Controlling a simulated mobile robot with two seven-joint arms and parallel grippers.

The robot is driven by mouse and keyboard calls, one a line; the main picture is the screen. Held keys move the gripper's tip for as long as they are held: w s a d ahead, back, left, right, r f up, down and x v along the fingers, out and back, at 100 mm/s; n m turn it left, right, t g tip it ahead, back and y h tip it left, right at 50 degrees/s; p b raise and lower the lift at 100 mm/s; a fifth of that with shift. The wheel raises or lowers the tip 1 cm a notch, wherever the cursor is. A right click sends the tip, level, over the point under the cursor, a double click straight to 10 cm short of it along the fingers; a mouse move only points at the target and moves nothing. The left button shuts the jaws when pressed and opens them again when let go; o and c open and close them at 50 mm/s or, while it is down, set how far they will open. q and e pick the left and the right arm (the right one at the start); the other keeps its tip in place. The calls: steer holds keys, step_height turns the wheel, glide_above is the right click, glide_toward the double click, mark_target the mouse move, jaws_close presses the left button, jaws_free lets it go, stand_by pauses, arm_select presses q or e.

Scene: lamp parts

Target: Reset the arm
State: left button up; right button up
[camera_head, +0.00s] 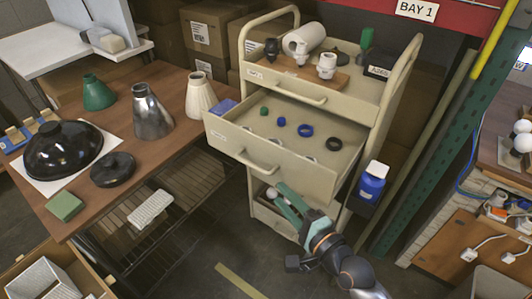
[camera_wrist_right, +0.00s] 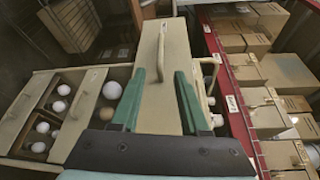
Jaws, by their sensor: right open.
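My right gripper (camera_head: 287,200) is low in front of the beige drawer cart (camera_head: 250,80), below its open upper drawer (camera_head: 240,145). Its two green fingers also show in the right wrist view (camera_wrist_right: 160,82), spread apart with nothing between them. There they point toward a beige drawer front with a handle (camera_wrist_right: 161,50); I cannot tell whether they touch it. My right arm (camera_head: 335,250) comes up from the bottom of the head view. My left gripper does not show.
The open drawer holds several rings, including a blue ring (camera_head: 305,130). In the wrist view, white bulbs (camera_wrist_right: 58,106) lie in compartments at left. A wooden table (camera_head: 110,140) carries lamp shades.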

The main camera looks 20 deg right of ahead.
steer(key=shift+f, duration=0.1)
steer(key=s+f+n+g+h+p, duration=0.2)
steer(key=s+f+n+g+p, duration=0.5)
steer(key=s+f+n, duration=0.6)
steer(key=s+n, duration=0.1)
steer(key=n, duration=0.5)
steer(key=shift+s+d+f, duration=0.3)
steer(key=shift+f, duration=0.1)
stand_by(1.0)
